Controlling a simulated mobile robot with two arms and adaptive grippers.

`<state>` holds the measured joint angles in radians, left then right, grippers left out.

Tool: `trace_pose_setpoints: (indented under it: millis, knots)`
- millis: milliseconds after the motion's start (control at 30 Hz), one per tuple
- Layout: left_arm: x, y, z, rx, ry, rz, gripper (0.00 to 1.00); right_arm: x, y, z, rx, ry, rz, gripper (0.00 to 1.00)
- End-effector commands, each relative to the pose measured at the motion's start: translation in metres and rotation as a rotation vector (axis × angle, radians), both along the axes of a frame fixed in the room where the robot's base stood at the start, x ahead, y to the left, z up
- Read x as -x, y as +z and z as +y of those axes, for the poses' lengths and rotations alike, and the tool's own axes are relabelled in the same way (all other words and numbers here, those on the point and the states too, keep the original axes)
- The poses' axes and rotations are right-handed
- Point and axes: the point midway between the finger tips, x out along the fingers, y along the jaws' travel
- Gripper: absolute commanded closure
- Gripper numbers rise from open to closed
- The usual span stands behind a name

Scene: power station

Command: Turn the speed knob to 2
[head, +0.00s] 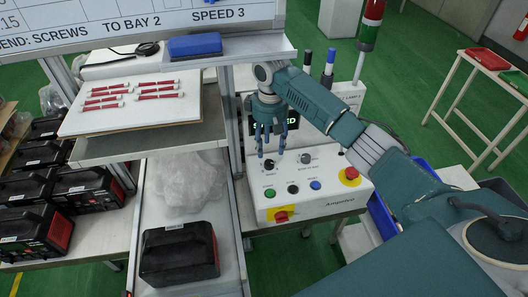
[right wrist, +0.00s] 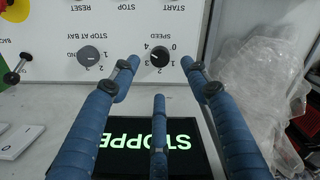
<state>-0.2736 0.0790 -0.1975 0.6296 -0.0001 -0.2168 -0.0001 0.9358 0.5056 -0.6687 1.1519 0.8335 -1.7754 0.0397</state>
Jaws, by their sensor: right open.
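The speed knob (right wrist: 159,56) is a small black dial on the white control panel, with SPEED and numbers printed around it, upside down in the right wrist view. Its setting is too small to read surely. It also shows in the head view (head: 268,164). My right gripper (right wrist: 159,65) is open and empty. Its blue fingers point at the panel, two of them spread to either side of the knob in the picture and a third below it. I see no finger touching the knob. In the head view, the right gripper (head: 268,143) hangs just above the knob. My left gripper is not visible.
A grey stop-at-bay knob (right wrist: 90,57) sits beside the speed knob. The panel box (head: 320,203) carries green, black and blue buttons and a red emergency stop (head: 351,173). A lit display (right wrist: 125,150) reads STOPPED, partly covered by my fingers. A shelf post stands left of the panel.

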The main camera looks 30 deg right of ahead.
Motion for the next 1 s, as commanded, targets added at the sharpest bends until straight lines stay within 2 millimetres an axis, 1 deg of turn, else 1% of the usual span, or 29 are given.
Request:
trace_pose_setpoints:
  millis: [67, 200, 333, 467, 600, 767, 900, 933, 1000]
  knots:
    - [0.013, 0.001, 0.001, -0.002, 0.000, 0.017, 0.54, 0.000, -0.003, 0.000, 0.001, -0.001, 0.003, 0.54]
    - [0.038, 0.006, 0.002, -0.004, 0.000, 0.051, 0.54, 0.001, -0.018, 0.000, 0.001, -0.001, 0.005, 0.54]
    - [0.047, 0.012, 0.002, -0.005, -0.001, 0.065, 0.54, 0.001, -0.039, 0.000, 0.001, -0.001, 0.005, 0.54]
    - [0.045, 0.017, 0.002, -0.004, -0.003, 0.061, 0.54, 0.001, -0.058, 0.000, 0.001, -0.002, 0.003, 0.54]
    - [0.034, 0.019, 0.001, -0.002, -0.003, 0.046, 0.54, 0.001, -0.071, 0.000, 0.001, 0.000, 0.002, 0.54]
    - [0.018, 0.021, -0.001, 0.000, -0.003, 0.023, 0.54, 0.000, -0.075, 0.000, 0.001, 0.000, 0.000, 0.54]
    - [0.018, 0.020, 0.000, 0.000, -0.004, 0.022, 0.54, 0.000, -0.075, 0.000, 0.001, 0.000, 0.000, 0.54]
    - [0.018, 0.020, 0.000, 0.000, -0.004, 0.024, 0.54, 0.000, -0.075, 0.000, 0.001, 0.000, 0.000, 0.56]
    - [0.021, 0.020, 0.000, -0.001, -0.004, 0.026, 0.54, 0.000, -0.075, 0.000, 0.001, 0.000, 0.000, 0.70]
